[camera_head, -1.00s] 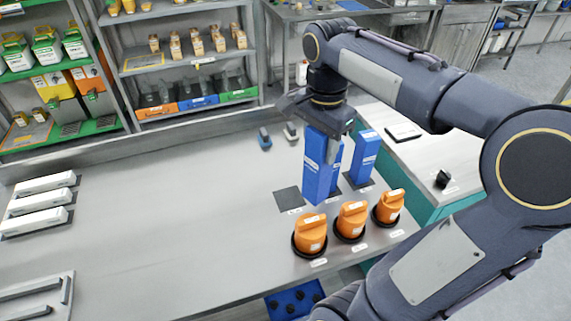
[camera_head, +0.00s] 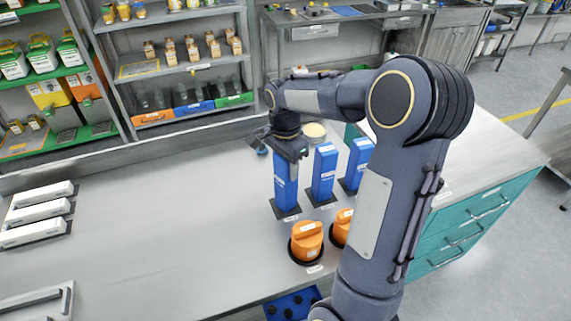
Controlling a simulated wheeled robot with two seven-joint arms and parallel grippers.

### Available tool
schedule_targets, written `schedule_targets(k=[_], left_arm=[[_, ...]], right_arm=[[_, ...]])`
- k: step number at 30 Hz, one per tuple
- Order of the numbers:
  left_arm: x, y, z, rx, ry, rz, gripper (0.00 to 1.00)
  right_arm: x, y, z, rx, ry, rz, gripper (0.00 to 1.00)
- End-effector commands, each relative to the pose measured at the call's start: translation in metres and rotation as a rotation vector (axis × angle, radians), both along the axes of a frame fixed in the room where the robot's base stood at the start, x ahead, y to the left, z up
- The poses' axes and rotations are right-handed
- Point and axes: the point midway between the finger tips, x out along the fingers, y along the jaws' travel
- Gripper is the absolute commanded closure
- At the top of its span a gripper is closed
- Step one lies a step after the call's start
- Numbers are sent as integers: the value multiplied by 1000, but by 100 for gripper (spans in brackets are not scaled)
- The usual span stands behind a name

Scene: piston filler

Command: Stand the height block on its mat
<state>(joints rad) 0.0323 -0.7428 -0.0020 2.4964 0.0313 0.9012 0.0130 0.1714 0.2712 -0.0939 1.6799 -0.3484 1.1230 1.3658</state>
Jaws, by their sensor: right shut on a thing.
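The blue height block (camera_head: 284,187) is upright over the leftmost dark mat (camera_head: 274,211) on the steel bench. Its lower end appears to be at the mat; I cannot tell whether it touches or hovers just above. My right gripper (camera_head: 287,158) is shut on the top part of this block, pointing down. Two more blue blocks, a middle one (camera_head: 323,176) and a right one (camera_head: 357,162), stand upright on their own dark mats to the right. My left gripper is not in view.
Orange knobbed parts (camera_head: 307,240) in black rings stand in front of the blocks, partly hidden by my right arm. A blue tray (camera_head: 291,304) lies at the front edge. White long boxes (camera_head: 34,214) lie at the left. The bench's middle is clear.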

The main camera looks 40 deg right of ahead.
Motion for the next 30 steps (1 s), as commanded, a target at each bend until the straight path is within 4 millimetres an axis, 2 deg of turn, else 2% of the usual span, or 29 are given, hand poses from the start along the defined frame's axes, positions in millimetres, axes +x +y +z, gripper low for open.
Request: schedule_targets(k=[10, 11, 15, 23, 27, 30], left_arm=[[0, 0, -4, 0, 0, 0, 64], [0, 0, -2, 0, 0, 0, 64], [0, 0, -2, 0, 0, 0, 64], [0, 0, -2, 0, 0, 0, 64], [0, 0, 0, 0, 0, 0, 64], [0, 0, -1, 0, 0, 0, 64]], right_arm=[[0, 0, -4, 0, 0, 0, 100], [0, 0, -3, 0, 0, 0, 53], [0, 0, -3, 0, 0, 0, 35], [0, 0, -2, 0, 0, 0, 35], [1, 0, 7, -1, -3, -1, 35], [1, 0, 23, -2, -4, 0, 35]])
